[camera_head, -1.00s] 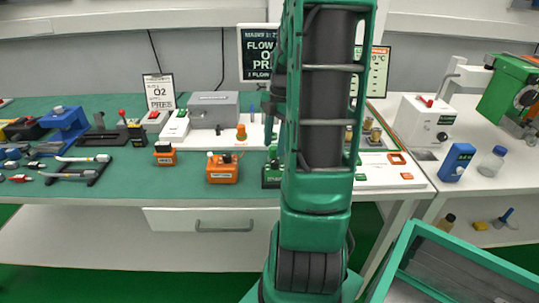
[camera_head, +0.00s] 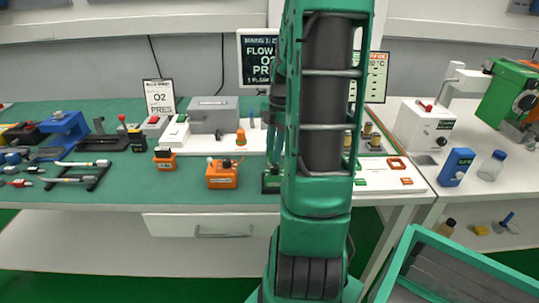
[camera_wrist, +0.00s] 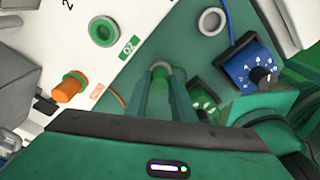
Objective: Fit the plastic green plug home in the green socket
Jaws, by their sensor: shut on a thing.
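In the wrist view my gripper (camera_wrist: 162,82) is shut on the green plug (camera_wrist: 161,68), of which only a small greyish-green end shows between the fingertips. The green socket (camera_wrist: 103,31), a green ring with a pale rim and dark centre, is on the white panel (camera_wrist: 75,50), up and left of the fingertips. A green label (camera_wrist: 128,47) lies beside it. The plug is apart from the socket in the picture; its height above the bench cannot be told. In the head view my arm hides the gripper, plug and socket.
An orange fitting with a green collar (camera_wrist: 68,88) stands on the panel left of my gripper. A green box (camera_wrist: 208,100) and a blue dial box (camera_wrist: 250,66) are to the right. A grey ring (camera_wrist: 212,21) lies above. An orange box (camera_head: 222,174) stands near the bench front.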

